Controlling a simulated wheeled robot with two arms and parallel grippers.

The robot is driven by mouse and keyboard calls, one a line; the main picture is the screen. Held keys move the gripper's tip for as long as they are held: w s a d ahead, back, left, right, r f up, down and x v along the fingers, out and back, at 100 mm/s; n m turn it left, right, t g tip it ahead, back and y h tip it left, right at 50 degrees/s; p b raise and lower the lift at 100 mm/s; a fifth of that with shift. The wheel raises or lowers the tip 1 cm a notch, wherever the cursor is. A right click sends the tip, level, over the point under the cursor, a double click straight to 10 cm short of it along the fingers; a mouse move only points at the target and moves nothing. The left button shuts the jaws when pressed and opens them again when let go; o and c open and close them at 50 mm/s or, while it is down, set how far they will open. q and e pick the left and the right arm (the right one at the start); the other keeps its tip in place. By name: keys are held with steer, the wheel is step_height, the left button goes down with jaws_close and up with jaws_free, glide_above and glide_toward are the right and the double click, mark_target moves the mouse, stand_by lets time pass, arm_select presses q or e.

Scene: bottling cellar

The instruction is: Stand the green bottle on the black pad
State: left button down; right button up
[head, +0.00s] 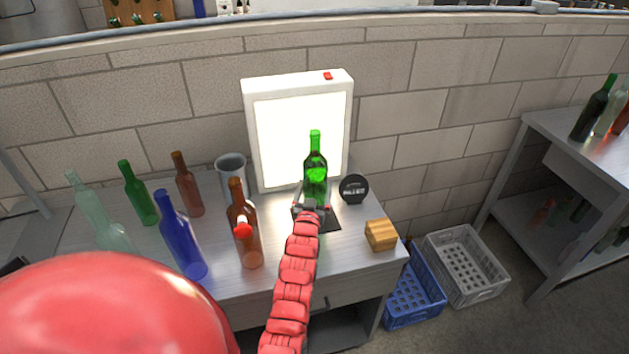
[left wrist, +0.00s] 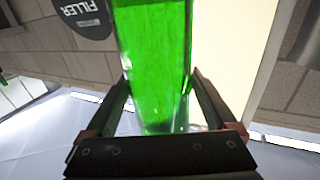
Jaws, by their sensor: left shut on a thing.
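The green bottle (head: 315,168) stands upright in front of the lit white panel. It also fills the middle of the left wrist view (left wrist: 153,60). My left gripper (head: 311,204) is shut on its lower part, with one finger on each side (left wrist: 158,100). The black pad (head: 331,224) lies flat on the table, partly hidden behind my gripper and arm. The bottle's base is hidden by the gripper, so I cannot tell whether it touches the pad. My right gripper is not in view.
The lit panel (head: 299,140) stands behind the bottle. A round black FILLER sign (head: 353,188) and a wooden block (head: 380,235) are at right. A brown bottle (head: 247,255), a blue bottle (head: 178,235), a grey mug (head: 232,172) and other bottles stand at left.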

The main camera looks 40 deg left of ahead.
arm_select(q)
steer(key=shift+f, duration=0.8)
jaws_free()
steer(key=shift+s+f, duration=0.1)
